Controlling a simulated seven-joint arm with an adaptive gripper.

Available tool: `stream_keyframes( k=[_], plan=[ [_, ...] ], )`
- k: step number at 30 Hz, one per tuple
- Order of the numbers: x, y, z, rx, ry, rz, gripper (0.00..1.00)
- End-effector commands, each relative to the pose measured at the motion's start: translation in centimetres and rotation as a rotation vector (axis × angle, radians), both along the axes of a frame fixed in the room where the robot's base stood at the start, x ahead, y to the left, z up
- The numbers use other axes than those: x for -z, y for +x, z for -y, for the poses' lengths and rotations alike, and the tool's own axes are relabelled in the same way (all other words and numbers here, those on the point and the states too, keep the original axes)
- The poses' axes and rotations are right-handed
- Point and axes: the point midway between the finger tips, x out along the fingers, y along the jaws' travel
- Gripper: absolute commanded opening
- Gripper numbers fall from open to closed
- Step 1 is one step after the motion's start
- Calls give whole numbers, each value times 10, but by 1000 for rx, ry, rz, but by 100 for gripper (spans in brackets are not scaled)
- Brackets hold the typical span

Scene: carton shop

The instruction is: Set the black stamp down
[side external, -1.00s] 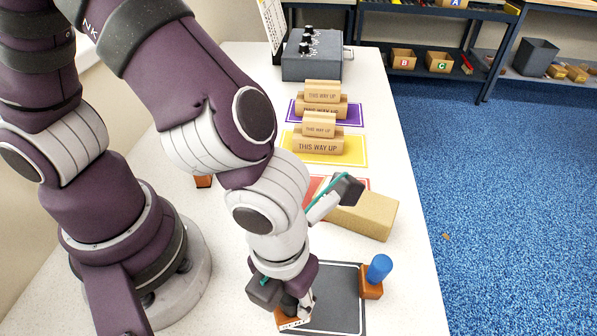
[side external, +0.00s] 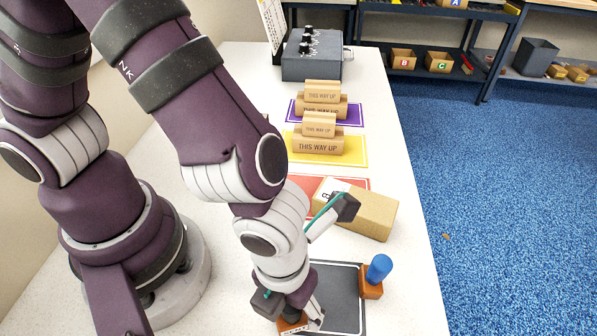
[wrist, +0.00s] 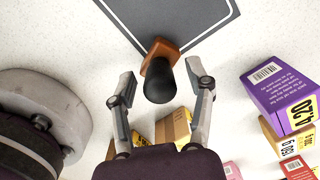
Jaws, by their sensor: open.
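The black stamp (wrist: 160,85) has a dark rounded handle and an orange-brown wooden base. In the wrist view its base overlaps the near corner of the dark mat (wrist: 172,18). My gripper (wrist: 161,76) is open, with one finger on each side of the handle and gaps between. In the side view my gripper (side external: 302,318) is low at the left edge of the mat (side external: 342,310), above the stamp's wooden base (side external: 290,324); the handle is mostly hidden there. A blue-handled stamp (side external: 379,270) stands upright at the mat's right edge.
A tan carton (side external: 369,215) with a printed mark lies behind the mat, by a red sheet (side external: 310,181). THIS WAY UP cartons stand on yellow (side external: 358,150) and purple sheets. The wrist view shows purple (wrist: 277,98) and yellow boxes. The table's right edge is near the blue stamp.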

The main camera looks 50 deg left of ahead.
Motion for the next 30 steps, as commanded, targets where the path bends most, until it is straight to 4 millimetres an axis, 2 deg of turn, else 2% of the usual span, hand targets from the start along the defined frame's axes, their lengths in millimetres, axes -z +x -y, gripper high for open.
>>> stream_keyframes(
  k=[5,16,20,22,23,26,27,30],
  plan=[
    [-17,0,1,0,-5,3,52],
    [-102,-5,1,-1,-8,5,52],
    [-118,-7,0,-1,-3,2,52],
    [-124,-2,-5,-71,-15,9,52],
    [-128,3,-10,-160,-30,18,52],
    [-145,31,-47,-714,-140,69,52],
    [-152,40,-68,-1004,-202,90,52],
    [-166,51,-116,-1690,-383,124,52]
  ],
)
